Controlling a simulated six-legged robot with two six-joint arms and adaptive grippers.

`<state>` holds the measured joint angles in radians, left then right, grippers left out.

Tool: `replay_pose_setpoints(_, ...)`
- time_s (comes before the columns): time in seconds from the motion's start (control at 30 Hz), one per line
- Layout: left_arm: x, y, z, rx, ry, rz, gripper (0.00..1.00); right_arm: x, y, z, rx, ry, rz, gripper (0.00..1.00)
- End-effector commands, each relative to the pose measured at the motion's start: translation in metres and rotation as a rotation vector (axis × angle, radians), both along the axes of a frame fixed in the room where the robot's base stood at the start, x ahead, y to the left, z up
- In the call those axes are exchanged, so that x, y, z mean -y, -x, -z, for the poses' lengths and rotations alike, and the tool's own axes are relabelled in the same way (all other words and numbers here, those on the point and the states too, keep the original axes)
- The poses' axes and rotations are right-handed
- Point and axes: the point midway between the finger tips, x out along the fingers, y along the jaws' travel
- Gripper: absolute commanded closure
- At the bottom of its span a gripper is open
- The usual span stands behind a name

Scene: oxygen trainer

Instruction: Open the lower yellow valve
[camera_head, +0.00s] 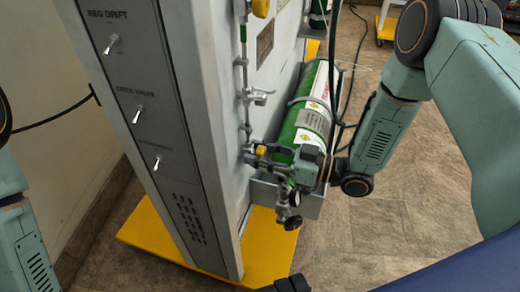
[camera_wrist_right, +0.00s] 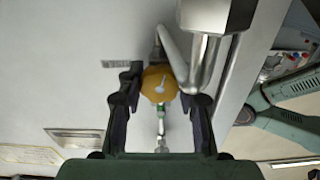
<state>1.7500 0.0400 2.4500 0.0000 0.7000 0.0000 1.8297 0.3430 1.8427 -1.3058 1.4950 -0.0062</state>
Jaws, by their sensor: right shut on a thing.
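The lower yellow valve (camera_head: 261,151) is on the thin vertical pipe at the side of the grey cabinet, just left of the green cylinder. My right gripper (camera_head: 272,156) reaches it from the lower right. In the wrist view the round yellow knob (camera_wrist_right: 158,84) sits between the two dark fingertips of my right gripper (camera_wrist_right: 160,92), which are shut on it. The fingers and wrist hide part of the valve in the head view. An upper yellow valve (camera_head: 260,8) is higher on the same pipe.
The grey cabinet (camera_head: 205,130) with several toggle switches stands on a yellow base (camera_head: 150,232). A green and white cylinder (camera_head: 312,112) is strapped beside the pipe, near black hoses. A metal lever fitting (camera_head: 257,96) sticks out above the lower valve.

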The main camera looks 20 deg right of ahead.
Motion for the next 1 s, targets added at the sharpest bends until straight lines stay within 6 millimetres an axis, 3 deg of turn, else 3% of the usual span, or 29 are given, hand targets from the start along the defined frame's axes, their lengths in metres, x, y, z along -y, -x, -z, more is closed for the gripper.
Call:
replay_pose_setpoints(0.43,0.0,0.0,-0.014,0.0,0.0,0.0,1.0,0.0,0.0,-0.001,0.218,0.147,0.0,0.96)
replay_pose_setpoints(1.0,0.0,0.0,-0.015,0.0,0.0,0.0,1.0,0.0,0.0,0.0,0.267,0.18,0.0,0.96)
